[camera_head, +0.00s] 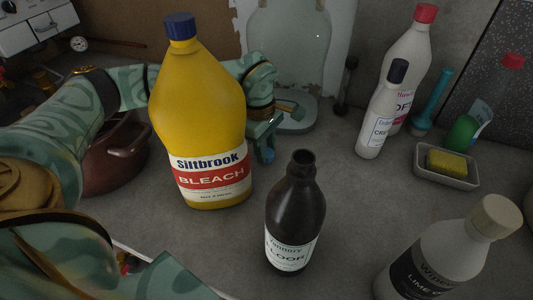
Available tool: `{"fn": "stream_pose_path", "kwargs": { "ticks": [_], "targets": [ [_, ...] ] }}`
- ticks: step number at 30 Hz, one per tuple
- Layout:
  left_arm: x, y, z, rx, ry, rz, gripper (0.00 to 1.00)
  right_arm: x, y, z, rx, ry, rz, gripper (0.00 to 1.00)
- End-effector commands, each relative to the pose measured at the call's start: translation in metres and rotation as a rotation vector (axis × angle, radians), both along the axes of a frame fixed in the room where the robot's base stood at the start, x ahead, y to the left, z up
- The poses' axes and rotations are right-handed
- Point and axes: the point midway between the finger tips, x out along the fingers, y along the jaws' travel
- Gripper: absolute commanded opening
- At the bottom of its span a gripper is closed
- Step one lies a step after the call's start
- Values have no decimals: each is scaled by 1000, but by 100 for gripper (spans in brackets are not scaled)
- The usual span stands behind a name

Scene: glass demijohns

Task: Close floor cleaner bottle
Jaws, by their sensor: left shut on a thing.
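The floor cleaner bottle (292,215) is dark brown with a white label reading "FLOOR". It stands upright in the middle front, and its neck is open with no cap on it. My left gripper (264,150) points down behind the right side of the yellow bleach bottle, which hides part of the arm. It is shut on a small blue piece (267,156), perhaps a cap, behind and left of the floor cleaner's neck. My right gripper is not in view.
The large bleach bottle (196,115) stands close left of the floor cleaner. A lime descaler bottle (432,255) is at front right. White bottles (375,120), a sponge dish (446,182) and a brown pot (115,160) stand further back. Grey counter (345,200) is clear right of the floor cleaner.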

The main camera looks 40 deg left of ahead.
Motion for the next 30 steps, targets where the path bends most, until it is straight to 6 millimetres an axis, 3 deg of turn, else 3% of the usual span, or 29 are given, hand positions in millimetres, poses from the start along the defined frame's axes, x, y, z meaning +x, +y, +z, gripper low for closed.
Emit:
{"fn": "stream_pose_path", "kwargs": {
  "ticks": [8,21,30],
  "targets": [
    [0,0,4,0,-1,0,12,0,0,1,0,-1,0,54],
    [0,0,84,-1,-3,-1,12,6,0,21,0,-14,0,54],
    [0,0,101,0,-1,0,12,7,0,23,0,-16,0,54]
  ]
}}
